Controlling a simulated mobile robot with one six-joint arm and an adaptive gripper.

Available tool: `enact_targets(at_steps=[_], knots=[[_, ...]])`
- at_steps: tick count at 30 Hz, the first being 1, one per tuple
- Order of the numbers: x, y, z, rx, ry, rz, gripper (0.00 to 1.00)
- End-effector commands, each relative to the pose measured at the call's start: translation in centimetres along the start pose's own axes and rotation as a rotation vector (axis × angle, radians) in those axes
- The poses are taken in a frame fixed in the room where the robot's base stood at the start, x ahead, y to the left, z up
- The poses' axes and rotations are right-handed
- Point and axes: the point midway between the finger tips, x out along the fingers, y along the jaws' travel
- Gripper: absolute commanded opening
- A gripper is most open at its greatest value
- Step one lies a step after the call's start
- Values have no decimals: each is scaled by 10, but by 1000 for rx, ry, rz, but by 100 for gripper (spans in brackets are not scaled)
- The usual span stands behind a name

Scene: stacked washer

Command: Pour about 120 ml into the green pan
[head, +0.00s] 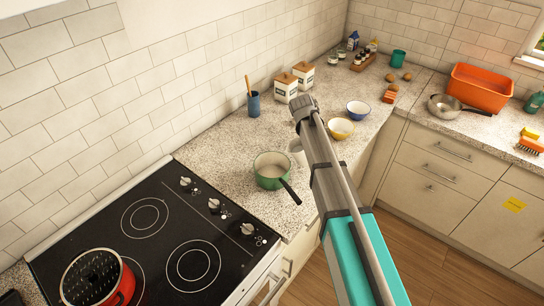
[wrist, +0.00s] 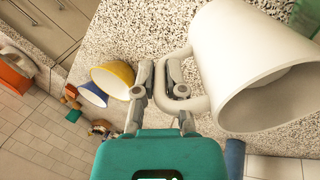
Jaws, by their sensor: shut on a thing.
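The green pan (head: 270,183) with a dark handle stands on the speckled counter, just right of the hob in the head view. Its inside is pale; I cannot make out any liquid in it. A green edge at the top right of the wrist view (wrist: 309,17) looks like part of it. My gripper (wrist: 162,82) is shut on the handle of a white mug (wrist: 235,55) and holds it by the counter, to the right of the pan.
A yellow bowl (head: 341,129) and a blue bowl (head: 358,108) stand beyond my arm. A blue utensil cup (head: 254,104) and lidded canisters (head: 286,88) stand along the wall. A red pot (head: 95,280) sits on the black hob (head: 165,228).

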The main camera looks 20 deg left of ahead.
Motion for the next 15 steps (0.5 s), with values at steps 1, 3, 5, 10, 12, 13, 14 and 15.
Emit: enact_targets(at_steps=[1,3,5,10,12,13,14,15], knots=[[-14,0,1,-4,7,31,0],[-24,-1,1,-3,16,75,0],[-25,-6,2,-5,23,114,0],[-37,-11,2,-3,38,199,0],[-41,-12,2,-3,43,225,0],[-42,-12,2,-3,45,236,0],[-43,-13,2,-3,47,245,0],[-44,-13,2,-4,49,256,0]])
